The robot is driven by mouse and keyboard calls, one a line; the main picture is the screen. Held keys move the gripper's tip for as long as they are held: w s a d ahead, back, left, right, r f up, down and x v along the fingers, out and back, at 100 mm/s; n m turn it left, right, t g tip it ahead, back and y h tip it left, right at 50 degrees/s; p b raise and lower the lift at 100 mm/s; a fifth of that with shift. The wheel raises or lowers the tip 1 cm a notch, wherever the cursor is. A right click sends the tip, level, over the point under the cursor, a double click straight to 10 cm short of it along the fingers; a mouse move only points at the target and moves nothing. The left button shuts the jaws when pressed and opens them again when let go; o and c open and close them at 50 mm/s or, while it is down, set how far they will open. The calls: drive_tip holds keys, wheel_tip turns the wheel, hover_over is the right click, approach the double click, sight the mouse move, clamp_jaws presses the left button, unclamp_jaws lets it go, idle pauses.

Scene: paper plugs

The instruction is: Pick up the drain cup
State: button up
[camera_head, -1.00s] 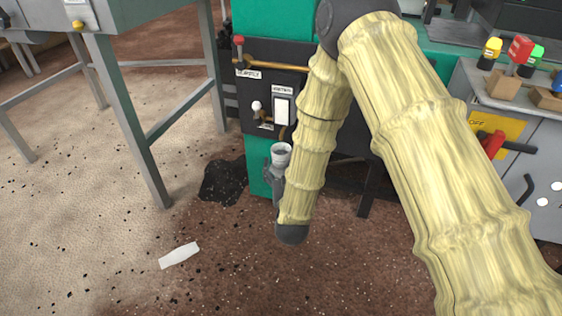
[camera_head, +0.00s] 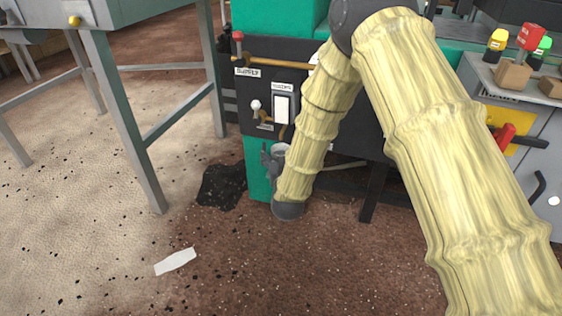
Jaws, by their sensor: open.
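The drain cup (camera_head: 281,148) is a small grey cup below the brass spigot on the dark panel. Only a little of it shows, beside my sleeved forearm. My gripper (camera_head: 268,157) is at the end of the arm, low in front of the green machine leg, with its fingers pointing up next to the cup. The gripper is open. The arm and the gripper's own body hide much of the fingers and the cup, so I cannot tell whether they touch.
The dark panel (camera_head: 258,97) with a red-knobbed lever and brass valve stands just above. A black spill (camera_head: 221,186) and a white paper strip (camera_head: 175,262) lie on the floor. A grey table leg (camera_head: 126,125) stands left. A control box (camera_head: 530,150) is at right.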

drive_tip(key=c, duration=1.1)
